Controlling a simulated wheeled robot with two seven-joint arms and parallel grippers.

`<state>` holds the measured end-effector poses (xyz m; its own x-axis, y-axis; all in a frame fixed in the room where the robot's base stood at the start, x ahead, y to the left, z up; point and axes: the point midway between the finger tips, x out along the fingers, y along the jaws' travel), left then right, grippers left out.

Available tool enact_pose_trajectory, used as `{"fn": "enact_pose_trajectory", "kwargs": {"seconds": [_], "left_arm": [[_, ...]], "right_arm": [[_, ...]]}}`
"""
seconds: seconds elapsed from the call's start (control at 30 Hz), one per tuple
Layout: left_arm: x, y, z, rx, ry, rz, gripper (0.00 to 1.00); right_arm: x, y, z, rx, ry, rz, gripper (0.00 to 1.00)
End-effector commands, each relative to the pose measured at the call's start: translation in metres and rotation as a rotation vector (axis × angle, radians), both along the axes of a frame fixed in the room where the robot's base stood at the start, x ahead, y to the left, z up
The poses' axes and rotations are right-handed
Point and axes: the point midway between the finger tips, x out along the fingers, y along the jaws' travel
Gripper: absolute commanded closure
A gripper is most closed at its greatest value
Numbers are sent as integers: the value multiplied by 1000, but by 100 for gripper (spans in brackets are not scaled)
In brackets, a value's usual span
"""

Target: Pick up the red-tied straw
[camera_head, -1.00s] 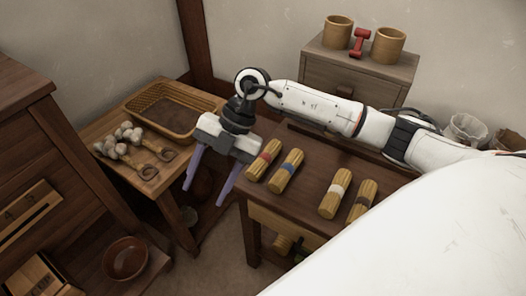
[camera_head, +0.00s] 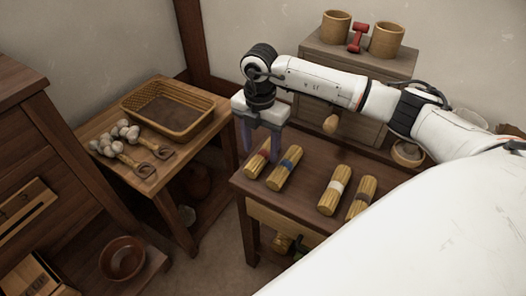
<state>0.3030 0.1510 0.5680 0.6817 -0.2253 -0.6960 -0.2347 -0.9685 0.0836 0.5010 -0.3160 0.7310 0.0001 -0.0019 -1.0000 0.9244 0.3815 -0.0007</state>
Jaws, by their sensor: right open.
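The red-tied straw (camera_head: 257,160) is a short yellow bundle with a red band. It lies at the left end of the dark wooden table (camera_head: 310,181). My right gripper (camera_head: 257,156) points down over it, open, with its purple fingers at the bundle's upper part. The fingers hide part of the bundle, and I cannot tell whether they touch it. The blue-tied straw (camera_head: 284,168) lies just to its right. My left gripper is not in view.
A white-tied bundle (camera_head: 334,191) and a brown-tied bundle (camera_head: 361,198) lie farther right on the table. A side table at left holds a wicker basket (camera_head: 206,128) and garlic braids (camera_head: 130,149). Behind stands a cabinet (camera_head: 387,67) with two pots and a red spool.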

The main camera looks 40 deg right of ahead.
Motion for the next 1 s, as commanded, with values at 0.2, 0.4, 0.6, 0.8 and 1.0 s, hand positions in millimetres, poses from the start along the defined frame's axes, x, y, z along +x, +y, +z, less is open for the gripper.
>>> {"fn": "enact_pose_trajectory", "kwargs": {"seconds": [0.2,0.4,0.6,0.8,1.0], "left_arm": [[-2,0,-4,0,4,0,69],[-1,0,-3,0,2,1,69],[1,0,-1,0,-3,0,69],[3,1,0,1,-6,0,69],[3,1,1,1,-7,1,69]], "right_arm": [[0,1,-28,1,0,0,47],[0,1,-28,1,-1,0,47],[0,1,-28,1,-1,1,81],[0,1,-28,1,-1,1,95],[1,2,-18,3,-4,1,95]]}}
